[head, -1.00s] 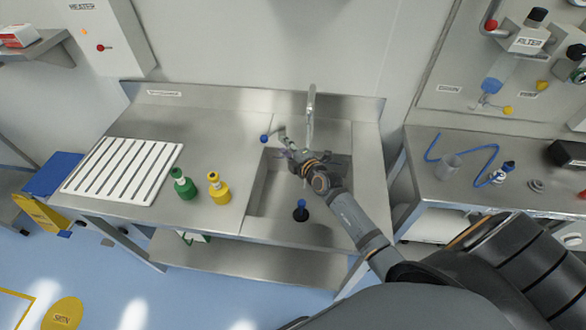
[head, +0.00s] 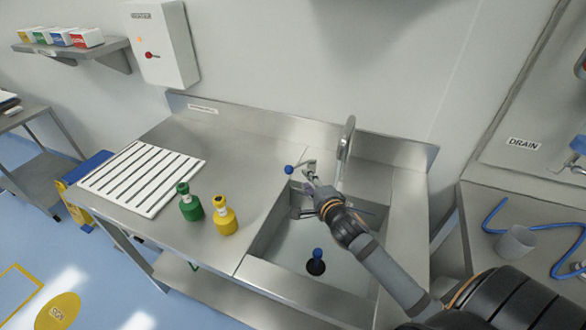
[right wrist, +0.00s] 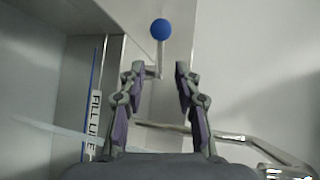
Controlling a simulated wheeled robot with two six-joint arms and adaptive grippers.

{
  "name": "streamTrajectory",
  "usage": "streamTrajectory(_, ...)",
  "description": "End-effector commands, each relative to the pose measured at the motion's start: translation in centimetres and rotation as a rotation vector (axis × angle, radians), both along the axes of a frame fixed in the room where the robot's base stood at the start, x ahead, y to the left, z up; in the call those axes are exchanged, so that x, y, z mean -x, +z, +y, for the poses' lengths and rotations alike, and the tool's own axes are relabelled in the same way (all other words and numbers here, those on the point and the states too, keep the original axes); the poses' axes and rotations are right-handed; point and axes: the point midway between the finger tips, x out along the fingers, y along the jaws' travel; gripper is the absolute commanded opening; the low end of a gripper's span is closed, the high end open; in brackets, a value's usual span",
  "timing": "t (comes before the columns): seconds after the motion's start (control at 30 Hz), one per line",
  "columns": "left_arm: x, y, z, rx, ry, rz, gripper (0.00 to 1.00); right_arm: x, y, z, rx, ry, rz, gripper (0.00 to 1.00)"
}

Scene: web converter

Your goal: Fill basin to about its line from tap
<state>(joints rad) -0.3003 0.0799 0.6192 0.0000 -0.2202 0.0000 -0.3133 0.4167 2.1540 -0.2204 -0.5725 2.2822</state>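The steel basin (head: 272,232) is sunk in the counter; I cannot tell how much water it holds. A black plug with a blue knob (head: 317,262) stands at its bottom. The curved tap spout (head: 347,140) rises behind it. The tap lever ends in a blue ball (head: 288,169), which also shows in the right wrist view (right wrist: 161,29). My right gripper (head: 308,188) is over the back of the basin, near the lever. In the right wrist view its fingers (right wrist: 158,70) are apart, with the ball beyond the tips. A fill line label (right wrist: 94,125) shows on the left. My left gripper is out of view.
A green bottle (head: 190,205) and a yellow bottle (head: 224,216) stand left of the basin. A white slotted drainboard (head: 142,178) lies farther left.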

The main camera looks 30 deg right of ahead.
Motion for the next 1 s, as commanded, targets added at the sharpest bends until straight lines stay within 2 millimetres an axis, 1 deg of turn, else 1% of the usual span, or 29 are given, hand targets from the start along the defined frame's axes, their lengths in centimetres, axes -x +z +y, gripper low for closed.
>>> streamTrajectory(0.07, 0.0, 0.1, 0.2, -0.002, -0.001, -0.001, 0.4, -0.5, 0.0, -0.1, 0.0, -0.002, -0.001, 0.33)
streamTrajectory(0.17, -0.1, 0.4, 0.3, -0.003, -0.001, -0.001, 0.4, -1.9, -0.3, -0.3, -0.001, -0.003, -0.003, 0.33)
streamTrajectory(0.4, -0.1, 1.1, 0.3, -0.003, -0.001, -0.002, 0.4, -6.9, -1.4, -0.7, 0.001, -0.001, -0.003, 0.33)
streamTrajectory(0.53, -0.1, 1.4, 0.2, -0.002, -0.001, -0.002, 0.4, -8.9, -2.0, -0.9, 0.002, 0.0, -0.003, 0.33)
streamTrajectory(0.6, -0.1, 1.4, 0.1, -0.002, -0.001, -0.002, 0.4, -9.5, -2.2, -1.0, 0.003, 0.001, -0.002, 0.33)
streamTrajectory(0.7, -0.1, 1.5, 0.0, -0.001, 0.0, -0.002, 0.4, -10.0, -2.4, -1.0, 0.004, 0.001, -0.002, 0.33)
streamTrajectory(0.93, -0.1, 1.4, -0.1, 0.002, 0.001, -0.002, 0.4, -10.1, -2.4, -1.0, 0.005, 0.001, -0.002, 0.33)
streamTrajectory(0.97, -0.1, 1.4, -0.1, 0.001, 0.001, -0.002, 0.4, -10.1, -2.5, -1.0, 0.005, 0.001, -0.002, 0.31)
streamTrajectory(1.0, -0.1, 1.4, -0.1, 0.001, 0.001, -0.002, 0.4, -10.1, -2.5, -1.0, 0.005, 0.001, -0.002, 0.26)
